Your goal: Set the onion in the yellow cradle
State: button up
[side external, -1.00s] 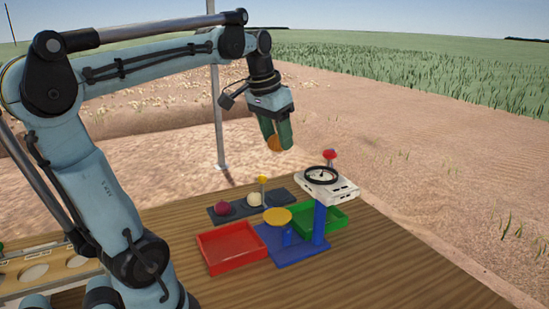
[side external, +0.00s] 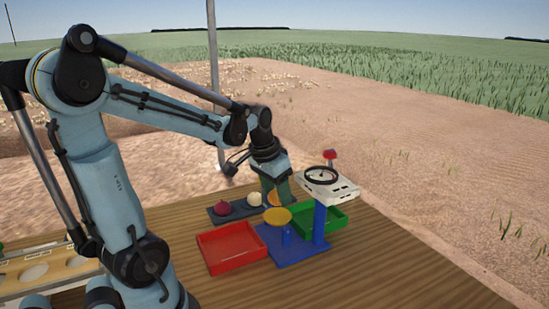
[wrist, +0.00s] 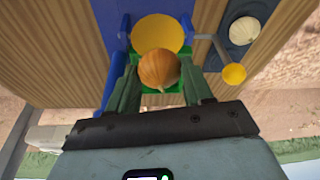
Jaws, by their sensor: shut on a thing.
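My gripper (wrist: 159,72) is shut on an orange-brown onion (wrist: 158,69), held between its green fingers. In the side view my gripper (side external: 274,196) points down above the work, with part of the onion (side external: 273,198) showing beside a finger. A round yellow dish (side external: 277,216) stands on a blue base (side external: 290,250), just in front of and below the gripper. In the wrist view the dish (wrist: 158,33) lies just beyond the onion. A smaller yellow cup (wrist: 234,74) on a grey arm is to the right. I cannot tell which yellow piece is the cradle.
A dark tray (side external: 213,217) holds a red onion (side external: 222,208) and a white onion (side external: 254,198). A red tray (side external: 232,248) lies left of the blue base, a green tray (side external: 335,220) to its right. A white dial box (side external: 328,187) on a blue post stands close by the gripper.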

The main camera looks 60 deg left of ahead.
aim_at(276, 204)
jog(key=shift+f, duration=1.9)
jog(key=shift+f, duration=0.15)
jog(key=o, duration=1)
jog(key=shift+o, duration=0.2)
jog(key=v, duration=1.2)
jog(key=d+f+m+t, duration=0.2)
jog(key=d+f+t, duration=0.2)
jog(key=d, duration=1)
jog(key=shift+w+f+h, duration=0.3)
jog(key=shift+f+h, duration=0.1)
jog(key=shift+f, duration=0.25)
